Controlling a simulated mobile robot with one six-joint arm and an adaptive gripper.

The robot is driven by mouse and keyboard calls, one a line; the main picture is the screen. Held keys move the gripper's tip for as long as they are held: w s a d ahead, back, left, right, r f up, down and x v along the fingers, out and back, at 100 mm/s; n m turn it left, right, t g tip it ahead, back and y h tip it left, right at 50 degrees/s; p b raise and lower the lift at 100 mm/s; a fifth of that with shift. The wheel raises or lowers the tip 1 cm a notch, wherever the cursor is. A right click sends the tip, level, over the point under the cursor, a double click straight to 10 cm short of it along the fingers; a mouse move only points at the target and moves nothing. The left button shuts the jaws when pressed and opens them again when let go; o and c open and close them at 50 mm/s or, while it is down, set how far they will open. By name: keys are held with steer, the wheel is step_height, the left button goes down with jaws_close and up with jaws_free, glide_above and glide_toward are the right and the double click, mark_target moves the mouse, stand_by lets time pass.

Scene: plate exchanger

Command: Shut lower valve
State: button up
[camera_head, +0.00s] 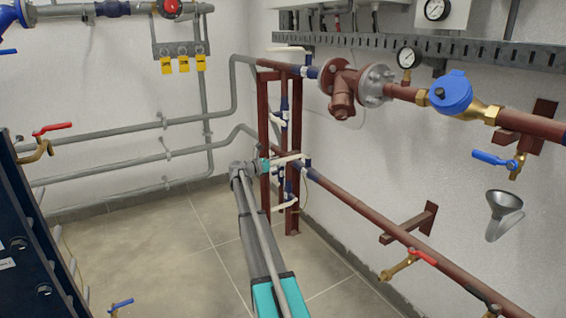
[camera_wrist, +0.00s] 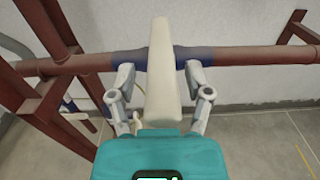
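The lower valve's white lever (camera_head: 288,160) is on the lower red-brown pipe (camera_head: 360,208), by the red-brown frame. In the wrist view, the lever (camera_wrist: 161,70) lies crosswise to the pipe (camera_wrist: 260,56), between two dark blue valve sections. My gripper (camera_wrist: 159,78) is open, with one finger on each side of the lever.
An upper white lever (camera_head: 288,49) is on the upper pipe. The red-brown frame (camera_head: 264,110) stands close beside my gripper. A red-handled tap (camera_head: 410,262) and a blue-handled tap (camera_head: 497,160) are to the right.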

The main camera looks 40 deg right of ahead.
stand_by(0.4)
steer(key=w+a, duration=0.2)
steer(key=a, duration=0.9)
steer(key=shift+a, duration=0.35)
stand_by(0.3)
